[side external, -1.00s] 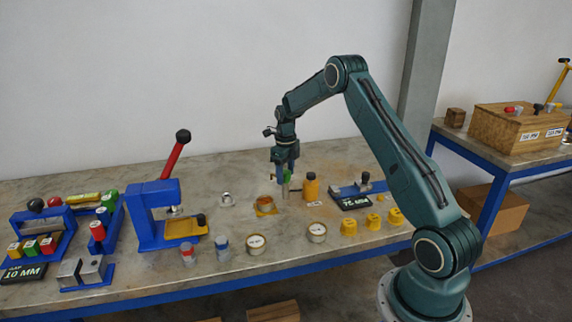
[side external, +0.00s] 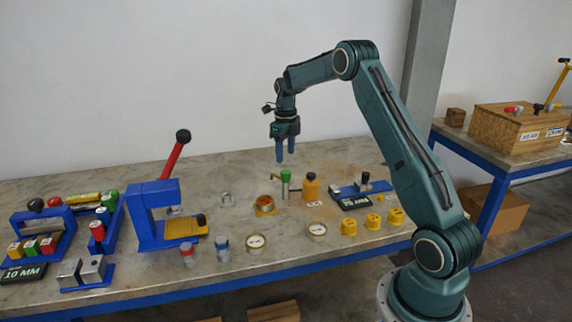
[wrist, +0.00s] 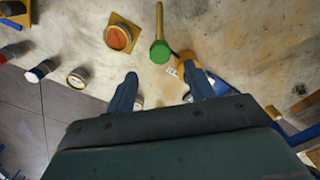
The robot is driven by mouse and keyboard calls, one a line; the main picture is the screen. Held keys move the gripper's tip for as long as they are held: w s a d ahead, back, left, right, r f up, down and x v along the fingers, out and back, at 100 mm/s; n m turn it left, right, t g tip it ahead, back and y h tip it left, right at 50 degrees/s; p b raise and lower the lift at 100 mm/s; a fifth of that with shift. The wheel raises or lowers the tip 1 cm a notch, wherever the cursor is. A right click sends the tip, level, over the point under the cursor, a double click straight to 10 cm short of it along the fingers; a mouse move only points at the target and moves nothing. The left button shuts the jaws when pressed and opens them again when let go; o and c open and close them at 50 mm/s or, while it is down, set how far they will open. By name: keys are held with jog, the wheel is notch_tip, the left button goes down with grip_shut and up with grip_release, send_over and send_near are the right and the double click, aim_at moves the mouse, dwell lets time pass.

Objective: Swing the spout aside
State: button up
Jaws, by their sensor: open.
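The spout (wrist: 159,20) is a thin brass-coloured tube running from a green-topped post (side external: 286,178). In the wrist view it points up the picture from the green knob (wrist: 160,52), clear of the round vessel with orange contents (wrist: 118,38). That vessel (side external: 265,205) sits on a yellow base to the left of the post in the side view. My gripper (side external: 286,158) is open and empty, fingers down, above the green knob and apart from it. Its fingers show at the bottom of the wrist view (wrist: 162,82).
An amber bottle (side external: 311,187) stands close to the right of the post. Two round gauge-like pots (side external: 257,243) and several yellow pieces (side external: 373,221) stand in front. A blue press with a red lever (side external: 157,212) is at the left. The bench behind the post is clear.

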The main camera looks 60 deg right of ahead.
jog(key=shift+r, duration=2.85)
jog(key=s+a+r+n+t, duration=0.1)
jog(key=s+a+r+n, duration=0.55)
jog(key=a+n, duration=0.3)
jog(key=s+a+r+n+t, duration=0.2)
jog(key=s+a+r+n, duration=0.4)
jog(key=a+n, duration=0.4)
jog(key=s+a+f+n+t, duration=0.1)
jog(key=s+a+n, duration=0.4)
jog(key=s+n, duration=0.3)
jog(key=s+a+f+n+t, duration=0.1)
jog(key=s+a+n, duration=0.5)
jog(key=s+n, duration=0.2)
jog(key=shift+s+a+f+n+t, duration=0.3)
jog(key=shift+s+n, duration=0.05)
jog(key=shift+s, duration=0.2)
